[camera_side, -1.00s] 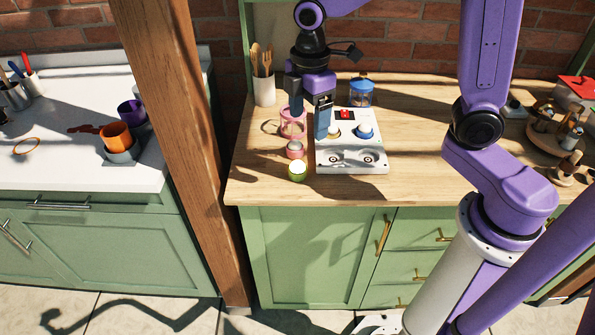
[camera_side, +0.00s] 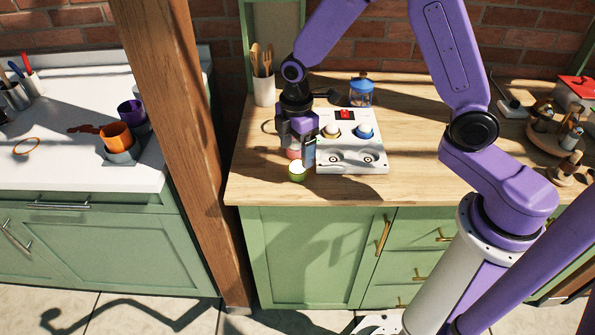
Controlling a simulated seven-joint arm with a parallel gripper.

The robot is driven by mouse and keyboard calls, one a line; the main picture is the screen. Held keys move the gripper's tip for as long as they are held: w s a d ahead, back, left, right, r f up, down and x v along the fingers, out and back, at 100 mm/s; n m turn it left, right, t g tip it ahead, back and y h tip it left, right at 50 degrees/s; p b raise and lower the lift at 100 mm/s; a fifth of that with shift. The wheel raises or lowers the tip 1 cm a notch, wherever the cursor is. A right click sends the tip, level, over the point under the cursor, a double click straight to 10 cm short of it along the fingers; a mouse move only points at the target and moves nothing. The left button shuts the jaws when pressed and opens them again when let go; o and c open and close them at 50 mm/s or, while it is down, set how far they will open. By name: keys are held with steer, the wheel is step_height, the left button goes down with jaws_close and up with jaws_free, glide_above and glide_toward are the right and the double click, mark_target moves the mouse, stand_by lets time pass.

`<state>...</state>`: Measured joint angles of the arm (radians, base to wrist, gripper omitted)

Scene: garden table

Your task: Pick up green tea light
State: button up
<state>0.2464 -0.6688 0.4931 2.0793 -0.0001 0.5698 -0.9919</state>
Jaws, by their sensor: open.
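The green tea light (camera_side: 297,172), a small green cup with a pale top, stands upright near the front edge of the wooden counter, left of the white device. My gripper (camera_side: 300,157) is low over the counter just behind it, pointing down, with its jaws open. One dark blue finger shows between the tea light and the white device. The other finger is hard to make out. A small pink-red tea light (camera_side: 293,153) shows partly behind my gripper. I cannot tell whether my fingers touch either one.
The white device (camera_side: 352,158) with knobs stands close on the right. The counter's front edge is near. The wooden counter (camera_side: 255,180) is clear at the left; a thick wooden post (camera_side: 180,130) stands beyond it.

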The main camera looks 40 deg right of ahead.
mark_target(297, 163)
steer(key=shift+w+d+f, duration=0.1)
steer(key=shift+w+f, duration=0.05)
steer(key=shift+f, duration=1.6)
steer(key=shift+w+d+f, duration=0.1)
steer(key=shift+f, duration=1.6)
steer(key=c, duration=1.1)
